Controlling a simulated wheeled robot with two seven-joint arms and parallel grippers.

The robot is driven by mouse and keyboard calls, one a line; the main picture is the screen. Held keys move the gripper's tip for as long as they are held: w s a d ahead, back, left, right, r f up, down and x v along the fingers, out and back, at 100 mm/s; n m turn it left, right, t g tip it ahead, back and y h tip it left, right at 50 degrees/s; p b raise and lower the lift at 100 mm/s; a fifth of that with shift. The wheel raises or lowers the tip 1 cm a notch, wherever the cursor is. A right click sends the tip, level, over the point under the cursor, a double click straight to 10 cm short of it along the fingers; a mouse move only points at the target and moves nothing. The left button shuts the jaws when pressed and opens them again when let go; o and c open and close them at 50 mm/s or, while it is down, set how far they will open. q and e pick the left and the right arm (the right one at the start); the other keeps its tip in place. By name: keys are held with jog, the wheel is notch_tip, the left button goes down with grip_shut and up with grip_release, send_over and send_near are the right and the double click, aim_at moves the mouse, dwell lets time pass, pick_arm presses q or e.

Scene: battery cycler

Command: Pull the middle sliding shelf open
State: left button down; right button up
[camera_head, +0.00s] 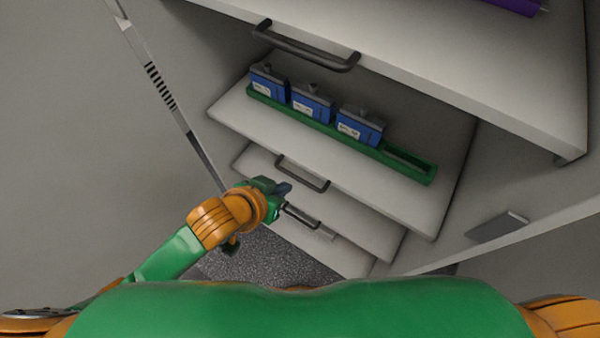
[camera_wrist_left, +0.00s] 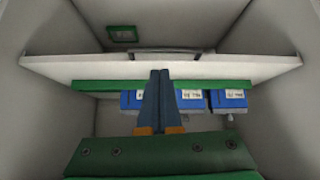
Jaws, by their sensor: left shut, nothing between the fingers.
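In the head view the middle sliding shelf (camera_head: 245,122) is a pale board carrying a green tray with three blue batteries. Its dark bar handle (camera_head: 305,176) is on the front edge. My left gripper (camera_head: 286,188) is shut and empty, with its fingertips close to the left end of this handle; I cannot tell if they touch. In the left wrist view my shut fingers (camera_wrist_left: 160,74) overlap a pale shelf board (camera_wrist_left: 90,68) with a grey handle (camera_wrist_left: 172,50). The batteries appear upside down behind the fingers. My right gripper is not in view.
The upper shelf (camera_head: 440,75) has its own handle (camera_head: 305,46) and a purple object (camera_head: 515,5). A lower shelf with a dark handle (camera_head: 300,216) lies below the middle one. Cabinet walls stand on both sides. Speckled grey floor (camera_head: 262,258) shows below my left arm.

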pick_arm(q)
jog(key=shift+m, duration=0.6)
jog(key=x, duration=0.3)
jog(key=b+x, duration=0.1)
jog(key=x, duration=0.6)
jog(key=shift+w+d+r+b, duration=0.1)
jog(key=shift+w+d+b, duration=0.25)
jog(key=shift+w+d, duration=0.15)
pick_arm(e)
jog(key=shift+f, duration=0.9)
